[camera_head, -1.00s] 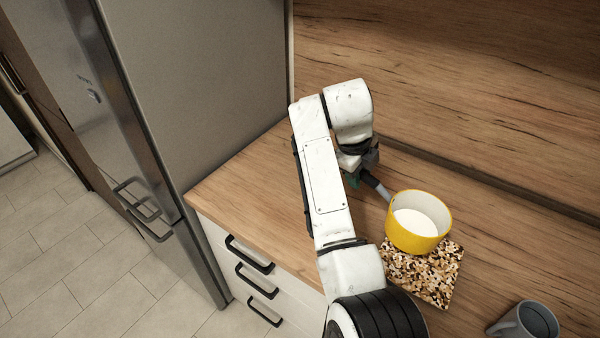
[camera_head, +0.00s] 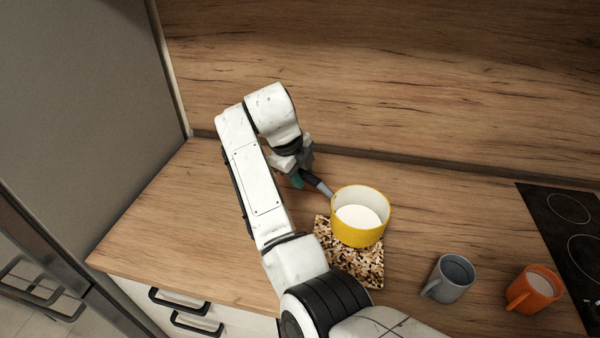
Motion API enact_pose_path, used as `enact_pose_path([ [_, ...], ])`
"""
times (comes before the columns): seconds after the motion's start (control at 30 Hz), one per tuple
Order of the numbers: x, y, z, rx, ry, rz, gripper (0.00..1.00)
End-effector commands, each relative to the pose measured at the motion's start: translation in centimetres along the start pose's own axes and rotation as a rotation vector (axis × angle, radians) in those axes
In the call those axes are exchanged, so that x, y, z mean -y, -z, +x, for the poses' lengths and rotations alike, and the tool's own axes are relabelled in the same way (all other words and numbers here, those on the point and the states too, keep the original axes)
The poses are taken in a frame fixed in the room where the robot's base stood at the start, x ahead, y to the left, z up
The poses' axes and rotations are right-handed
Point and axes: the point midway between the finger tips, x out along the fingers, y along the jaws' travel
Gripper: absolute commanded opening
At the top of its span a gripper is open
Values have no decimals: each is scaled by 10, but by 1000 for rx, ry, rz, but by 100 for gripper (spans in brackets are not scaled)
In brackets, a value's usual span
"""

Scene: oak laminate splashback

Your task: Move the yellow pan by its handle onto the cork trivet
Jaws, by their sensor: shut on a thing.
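The speckled brown, black and cream cork trivet (camera_head: 350,263) lies on the worktop. The pan is upright and overlaps the trivet's back right part in the picture. I cannot tell whether the pan's base touches the trivet or hangs just above it.
A grey mug (camera_head: 453,279) and an orange mug (camera_head: 537,288) stand to the right. A black hob (camera_head: 565,225) is at the far right. The wooden splashback (camera_head: 400,90) rises behind. The worktop (camera_head: 165,220) is clear at left, beside the fridge (camera_head: 80,110).

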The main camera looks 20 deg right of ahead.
Motion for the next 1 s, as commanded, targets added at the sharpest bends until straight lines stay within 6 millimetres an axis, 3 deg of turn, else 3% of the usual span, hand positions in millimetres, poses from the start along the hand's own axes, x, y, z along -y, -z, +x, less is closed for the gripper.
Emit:
enact_pose_path([
  [1.0,-19,-3,55,-1,1,0,0],
])
